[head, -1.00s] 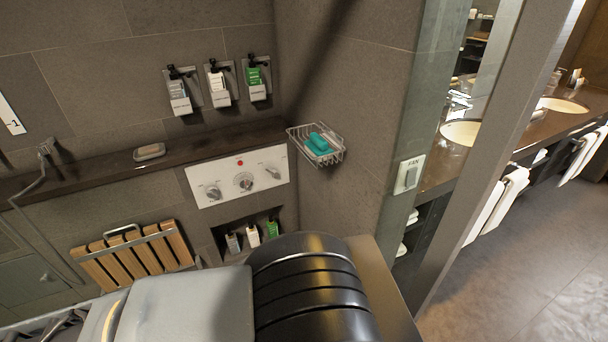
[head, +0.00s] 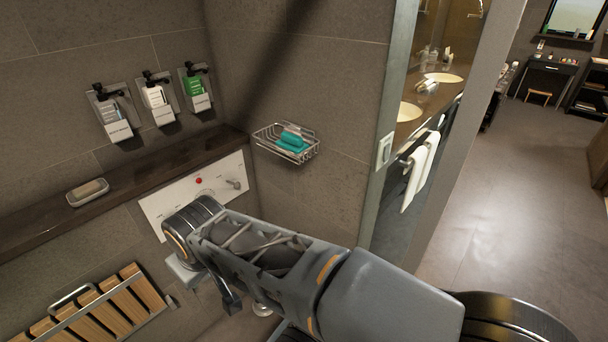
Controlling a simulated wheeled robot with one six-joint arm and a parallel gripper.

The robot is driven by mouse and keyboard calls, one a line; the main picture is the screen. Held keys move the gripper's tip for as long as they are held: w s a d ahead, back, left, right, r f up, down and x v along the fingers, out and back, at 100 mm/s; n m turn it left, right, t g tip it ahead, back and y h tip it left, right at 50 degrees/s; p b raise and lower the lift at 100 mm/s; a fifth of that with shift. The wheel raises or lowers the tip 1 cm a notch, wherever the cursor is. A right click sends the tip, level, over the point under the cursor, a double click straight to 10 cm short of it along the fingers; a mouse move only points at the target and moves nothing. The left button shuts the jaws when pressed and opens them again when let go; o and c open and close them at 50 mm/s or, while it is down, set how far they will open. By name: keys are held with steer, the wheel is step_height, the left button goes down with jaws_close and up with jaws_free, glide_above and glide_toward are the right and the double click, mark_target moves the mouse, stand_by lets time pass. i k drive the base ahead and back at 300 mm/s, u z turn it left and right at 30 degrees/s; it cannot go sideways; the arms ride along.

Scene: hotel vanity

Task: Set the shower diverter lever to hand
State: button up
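The white shower control panel (head: 153,208) is on the tiled wall in the head view, partly covered by my arm. A silver lever (head: 234,184) shows at its right end, just above my arm. I cannot read its markings or tell which setting it has. My wrist is in front of the panel's lower part. Dark and light grey parts hang below it, but I cannot make out the fingertips or what they touch.
A wire soap basket (head: 286,147) with a teal item is on the right wall. A dark ledge (head: 130,166) with a soap dish (head: 88,192) runs above the panel. Three dispensers (head: 155,97) hang above. A slatted wooden seat (head: 95,310) is at lower left. Open floor (head: 500,190) lies right.

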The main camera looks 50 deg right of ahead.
mark_target(234, 184)
steer(key=z, duration=1.05)
steer(key=k, duration=0.65)
steer(key=u, duration=0.9)
steer(key=i, duration=1.3)
steer(key=z, duration=0.4)
